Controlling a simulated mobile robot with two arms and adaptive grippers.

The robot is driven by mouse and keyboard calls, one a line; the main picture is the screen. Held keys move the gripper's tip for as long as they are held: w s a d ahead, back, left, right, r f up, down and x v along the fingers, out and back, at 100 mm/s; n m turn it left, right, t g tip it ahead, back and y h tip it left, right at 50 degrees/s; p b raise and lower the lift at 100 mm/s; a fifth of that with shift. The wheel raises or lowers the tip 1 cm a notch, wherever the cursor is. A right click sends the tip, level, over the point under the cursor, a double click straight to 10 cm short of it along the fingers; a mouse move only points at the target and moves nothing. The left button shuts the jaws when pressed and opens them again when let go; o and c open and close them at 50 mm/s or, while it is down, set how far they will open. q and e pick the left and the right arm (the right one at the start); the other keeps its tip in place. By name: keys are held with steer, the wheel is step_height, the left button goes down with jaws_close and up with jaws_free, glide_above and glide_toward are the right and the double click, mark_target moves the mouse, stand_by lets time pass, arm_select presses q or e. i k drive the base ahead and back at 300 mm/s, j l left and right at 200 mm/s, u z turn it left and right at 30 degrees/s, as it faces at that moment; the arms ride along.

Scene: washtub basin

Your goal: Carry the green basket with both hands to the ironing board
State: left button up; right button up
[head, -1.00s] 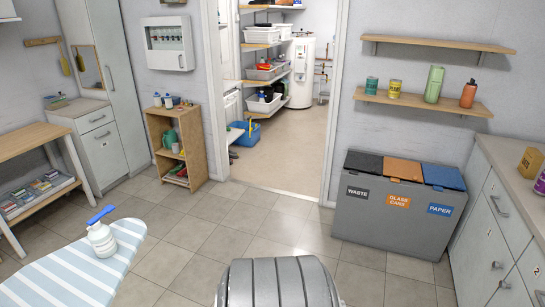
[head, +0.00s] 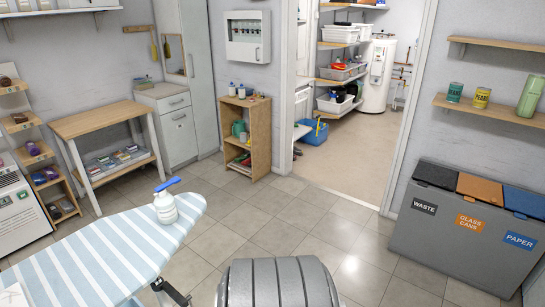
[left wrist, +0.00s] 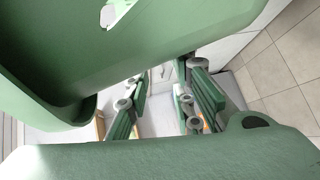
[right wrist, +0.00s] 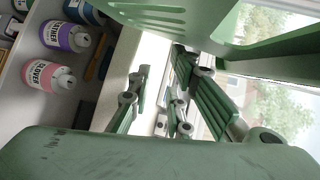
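The green basket fills the top of the left wrist view (left wrist: 170,35), where a smooth curved wall shows. Its slatted side and rim show at the top of the right wrist view (right wrist: 150,18). My left gripper (left wrist: 162,76) and right gripper (right wrist: 160,72) are close to it. In both, the finger pads stand apart with background between them, but their contact with the basket is hidden. The basket and both grippers are outside the head view. The blue-and-white striped ironing board (head: 95,252) stands at lower left, with a white spray bottle (head: 165,207) on it.
A grey three-part bin (head: 440,235) stands at right by the doorway. A wooden shelf (head: 252,140) and a side table (head: 90,125) stand behind the board. Tiled floor (head: 285,215) is clear beyond the board.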

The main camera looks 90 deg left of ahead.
mark_target(111, 263)
steer(key=i+l+u, duration=0.1)
steer(key=u, duration=0.35)
steer(key=l+u, duration=0.2)
steer(key=u, duration=0.25)
steer(key=l+u, duration=0.2)
steer(key=u, duration=0.3)
steer(key=l+u, duration=0.2)
steer(key=u, duration=0.25)
steer(key=l+u, duration=0.2)
steer(key=u, duration=0.25)
steer(key=l+u, duration=0.15)
steer(key=u, duration=0.3)
steer(key=k+l+u, duration=0.1)
steer(key=u, duration=0.35)
steer(key=k+l+u, duration=0.1)
steer(key=u, duration=0.4)
steer(key=i+j+u, duration=0.1)
steer(key=i+u, duration=0.35)
steer(key=i, duration=0.85)
